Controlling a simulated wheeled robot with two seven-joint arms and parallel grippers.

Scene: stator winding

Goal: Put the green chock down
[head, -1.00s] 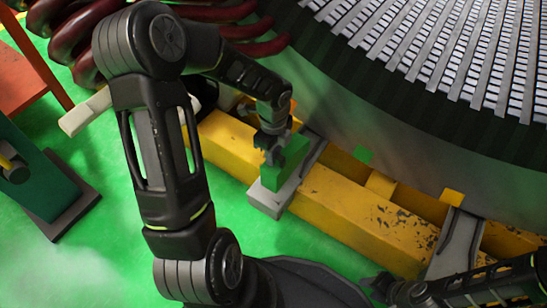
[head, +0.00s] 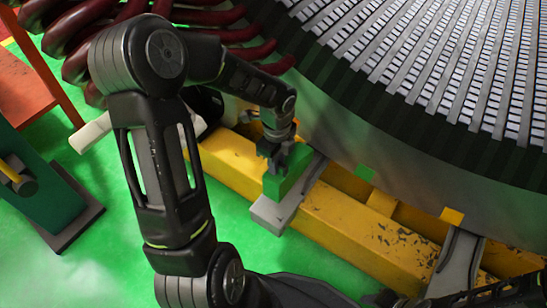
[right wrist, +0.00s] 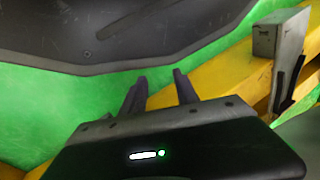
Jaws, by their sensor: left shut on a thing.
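The green chock (head: 283,184) is a bright green block at the middle of the head view. It sits on or just above the sloping grey bracket (head: 271,214) across the yellow beam; whether it touches cannot be told. My left gripper (head: 275,157) is shut on the upper part of the chock, and its fingers hide some of it. My right gripper (right wrist: 160,92) shows in the right wrist view with its fingers apart and nothing between them. In the head view it is only dimly seen at the bottom right edge.
The large slotted stator (head: 430,60) stands just behind the bracket. The yellow beam (head: 350,228) runs down to the right, to another grey bracket (head: 455,265). Dark red coils (head: 220,15) hang at the top left. A green stand (head: 45,205) is at left. The green floor between is clear.

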